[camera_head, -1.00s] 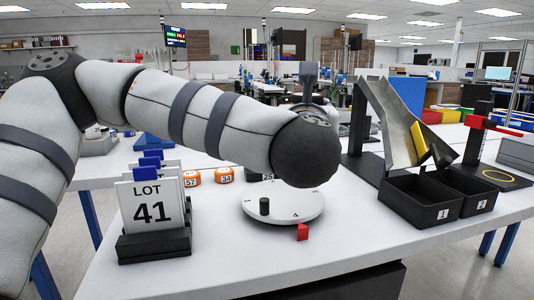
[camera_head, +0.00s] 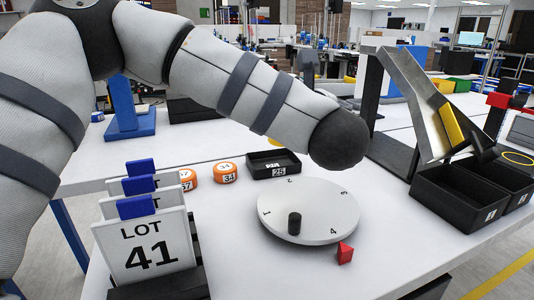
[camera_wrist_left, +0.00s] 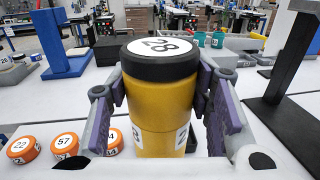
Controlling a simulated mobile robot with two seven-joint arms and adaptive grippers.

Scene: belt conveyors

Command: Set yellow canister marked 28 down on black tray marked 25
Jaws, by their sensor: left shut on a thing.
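The yellow canister marked 28 (camera_wrist_left: 158,108) has a black lid with a white label and stands upright in the left wrist view. My left gripper (camera_wrist_left: 160,95) is shut on it, with a finger on each side. The black tray marked 25 (camera_head: 273,165) lies on the white table in the head view, behind the turntable. It looks empty. My left arm reaches across above it, and the left gripper and canister are not visible in the head view. The canister hides what lies behind it in the wrist view. My right gripper is in neither view.
Orange canisters (camera_head: 224,173) stand left of the tray. A white numbered turntable (camera_head: 310,222) with a black peg is in front, by a red block (camera_head: 345,253). A LOT 41 card holder (camera_head: 146,245) stands front left. Black bins (camera_head: 458,195) and a chute are right.

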